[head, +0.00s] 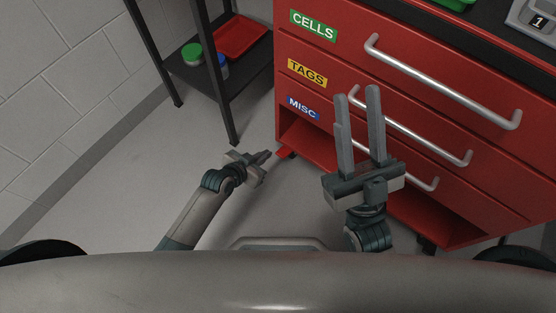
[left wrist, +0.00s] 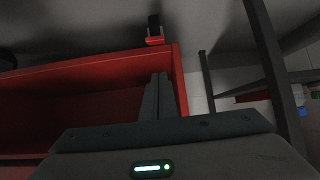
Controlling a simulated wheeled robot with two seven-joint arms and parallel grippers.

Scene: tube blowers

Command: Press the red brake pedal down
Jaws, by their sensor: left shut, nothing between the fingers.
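The red brake pedal (head: 287,153) is a small red tab low at the near left corner of the red tool cabinet, by a caster. In the left wrist view the red pedal (left wrist: 155,40) shows with a black wheel part, beyond the cabinet's edge. My left gripper (head: 269,155) is shut and empty, low over the floor just left of the pedal, its fingers pointing toward it. A small gap seems to lie between them; exact height is hard to tell. In the left wrist view its fingers (left wrist: 157,82) are together. My right gripper (head: 358,92) is open and empty before the drawers.
The red cabinet (head: 355,75) has drawers labelled CELLS, TAGS and MISC with protruding handles, and an open lower bay. A black shelf rack (head: 228,85) holds a red tray (head: 240,37) and small containers. The floor left of my left arm is clear.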

